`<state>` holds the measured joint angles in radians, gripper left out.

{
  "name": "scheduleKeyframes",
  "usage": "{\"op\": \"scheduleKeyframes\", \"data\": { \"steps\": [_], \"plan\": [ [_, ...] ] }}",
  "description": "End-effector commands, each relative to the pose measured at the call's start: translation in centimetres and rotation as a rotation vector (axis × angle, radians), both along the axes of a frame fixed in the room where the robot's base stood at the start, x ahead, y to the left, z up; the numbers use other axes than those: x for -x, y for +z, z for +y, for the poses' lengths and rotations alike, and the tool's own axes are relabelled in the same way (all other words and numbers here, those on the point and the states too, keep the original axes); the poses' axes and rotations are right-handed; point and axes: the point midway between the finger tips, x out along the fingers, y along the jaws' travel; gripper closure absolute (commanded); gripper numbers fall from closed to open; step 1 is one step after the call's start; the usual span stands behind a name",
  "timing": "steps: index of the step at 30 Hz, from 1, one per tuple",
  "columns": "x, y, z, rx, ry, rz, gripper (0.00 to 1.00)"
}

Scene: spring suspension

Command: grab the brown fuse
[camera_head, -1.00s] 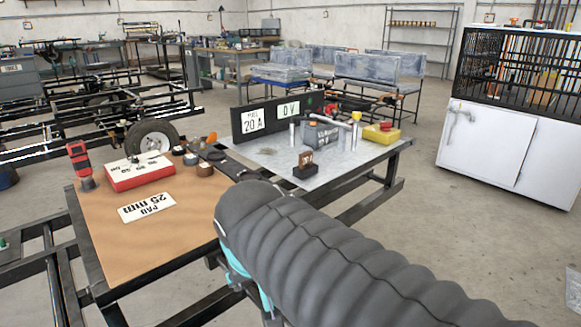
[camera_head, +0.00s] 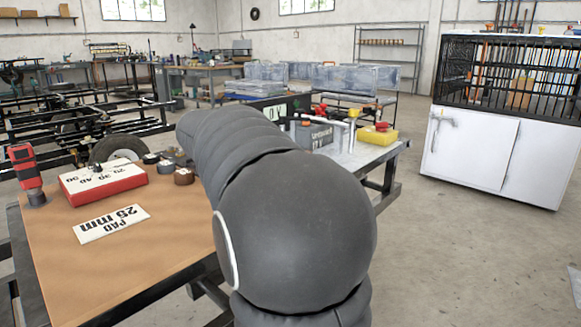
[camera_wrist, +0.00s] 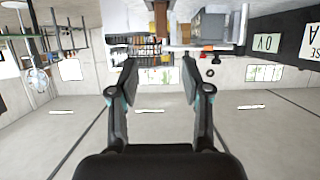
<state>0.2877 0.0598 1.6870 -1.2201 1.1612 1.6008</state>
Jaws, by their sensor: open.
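In the wrist view, which is upside down, a brown upright piece that looks like the brown fuse (camera_wrist: 160,20) shows at the top edge, near the middle. Its base is cut off by the frame. My gripper (camera_wrist: 159,78) is open and empty, its two fingers spread with the room visible between them. The brown piece lies beyond the fingertips, apart from them. In the head view my arm hides the fuse and its black holder, and my gripper is out of sight there.
A grey battery (camera_head: 314,136) and a yellow box (camera_head: 378,135) stand on the table's right part.

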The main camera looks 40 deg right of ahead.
Motion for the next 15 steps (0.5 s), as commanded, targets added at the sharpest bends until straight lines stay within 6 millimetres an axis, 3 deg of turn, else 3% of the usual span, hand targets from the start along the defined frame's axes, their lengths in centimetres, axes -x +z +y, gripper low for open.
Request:
{"op": "scheduleKeyframes", "data": {
  "steps": [6, 15],
  "plan": [
    [0.0, -1.7, -4.1, -0.003, -0.008, 0.002, 0.52],
    [-0.4, -2.6, -6.2, -0.003, -0.001, 0.002, 0.52]
  ]
}}
